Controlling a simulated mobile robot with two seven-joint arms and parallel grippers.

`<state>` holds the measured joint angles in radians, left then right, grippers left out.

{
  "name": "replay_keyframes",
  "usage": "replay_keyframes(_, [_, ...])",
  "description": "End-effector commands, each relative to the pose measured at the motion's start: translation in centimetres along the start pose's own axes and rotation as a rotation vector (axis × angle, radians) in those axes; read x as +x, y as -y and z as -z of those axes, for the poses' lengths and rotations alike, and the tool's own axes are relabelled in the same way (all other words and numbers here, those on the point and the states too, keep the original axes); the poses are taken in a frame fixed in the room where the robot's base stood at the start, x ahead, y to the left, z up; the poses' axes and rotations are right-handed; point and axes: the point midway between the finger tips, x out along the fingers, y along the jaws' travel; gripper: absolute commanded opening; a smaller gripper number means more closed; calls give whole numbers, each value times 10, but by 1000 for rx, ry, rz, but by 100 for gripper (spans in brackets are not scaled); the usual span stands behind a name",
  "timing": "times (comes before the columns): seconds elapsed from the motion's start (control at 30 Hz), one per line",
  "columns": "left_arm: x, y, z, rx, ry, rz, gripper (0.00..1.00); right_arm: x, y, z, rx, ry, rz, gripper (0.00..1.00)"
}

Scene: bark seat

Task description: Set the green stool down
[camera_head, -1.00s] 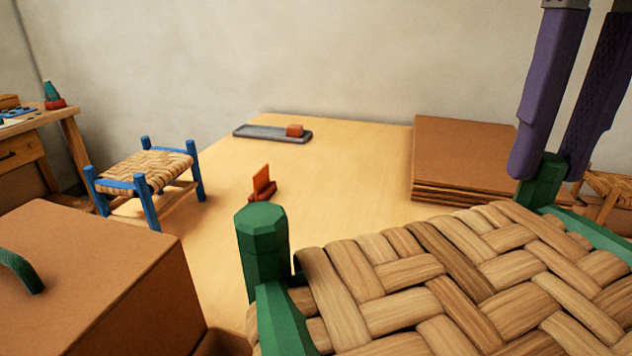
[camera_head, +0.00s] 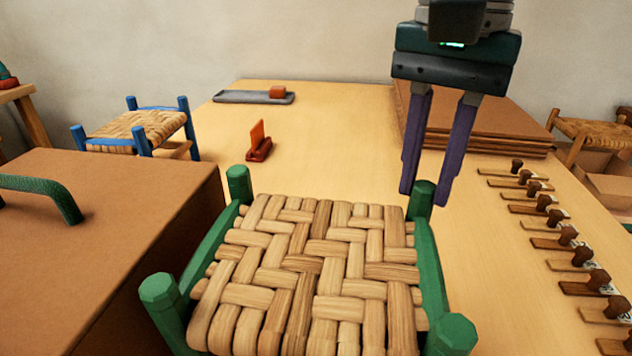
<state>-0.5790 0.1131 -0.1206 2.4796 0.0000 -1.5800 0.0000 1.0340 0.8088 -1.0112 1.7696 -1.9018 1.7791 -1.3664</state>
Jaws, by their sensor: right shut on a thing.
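The green stool (camera_head: 305,262) has a woven straw seat in a green frame with post tops at its corners. It fills the lower middle of the head view, seat facing up. My right gripper (camera_head: 426,190) comes down from above with purple fingers on either side of the far right post, and is shut on it. The stool's legs are hidden below the seat, so I cannot tell whether they touch the table (camera_head: 335,130). My left gripper is out of view.
A cardboard box (camera_head: 120,205) with a green handle stands close at left. A blue stool (camera_head: 135,128) is behind it. A red-orange piece (camera_head: 258,145) and a grey tray (camera_head: 240,97) lie beyond. Stacked boards (camera_head: 500,128) and a row of pegged wooden pieces (camera_head: 545,218) are at right.

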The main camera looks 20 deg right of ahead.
Motion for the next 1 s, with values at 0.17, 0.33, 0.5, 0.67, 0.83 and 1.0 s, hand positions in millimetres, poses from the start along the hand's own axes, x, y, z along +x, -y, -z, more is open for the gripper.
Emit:
replay_keyframes(0.17, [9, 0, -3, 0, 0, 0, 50, 13, 0, 0, -3, 0, 2, 0])
replay_keyframes(0.33, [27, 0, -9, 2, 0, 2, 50, 40, 0, 1, -9, 2, 2, 0])
replay_keyframes(0.5, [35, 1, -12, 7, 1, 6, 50, 53, 0, 2, -14, 0, 3, 0])
replay_keyframes(0.67, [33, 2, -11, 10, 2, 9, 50, 51, 0, 2, -13, 0, 3, 0])
replay_keyframes(0.83, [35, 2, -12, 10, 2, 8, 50, 53, 0, 2, -13, 0, 0, 31])
replay_keyframes(1.0, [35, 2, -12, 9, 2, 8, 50, 53, 0, 2, -13, 0, 0, 50])
